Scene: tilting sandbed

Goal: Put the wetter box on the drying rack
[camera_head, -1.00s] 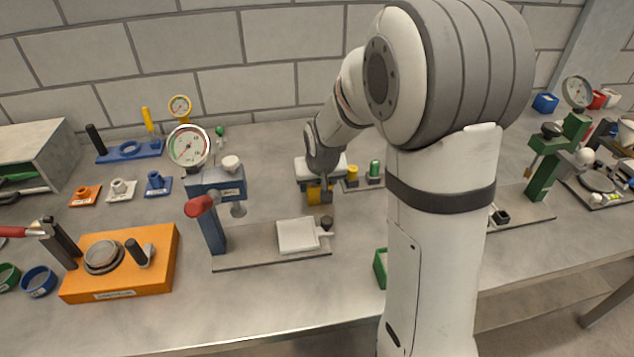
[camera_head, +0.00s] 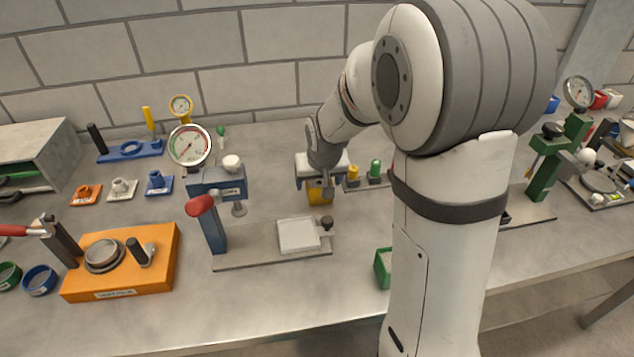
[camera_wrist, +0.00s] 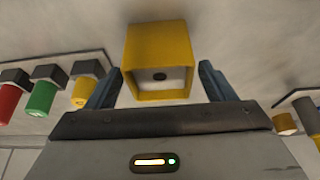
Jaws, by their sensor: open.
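A yellow box (camera_head: 320,194) stands on the bench near the middle of the head view, partly covered by my gripper (camera_head: 327,186). In the wrist view the yellow box (camera_wrist: 158,50) shows a pale inside with a dark spot. My gripper (camera_wrist: 160,72) is open there, with one blue-grey finger on each side of the box and visible gaps. A green box (camera_head: 382,268) sits near the bench's front edge, partly hidden by my arm. I cannot tell which box is wetter or pick out a drying rack for sure.
A press-like stand with a gauge (camera_head: 190,146) and a plate with a white square pad (camera_head: 298,234) stand left of my arm. An orange block (camera_head: 125,265) lies further left. A green stand (camera_head: 548,165) is at right. Small coloured knobs (camera_wrist: 40,96) flank the yellow box.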

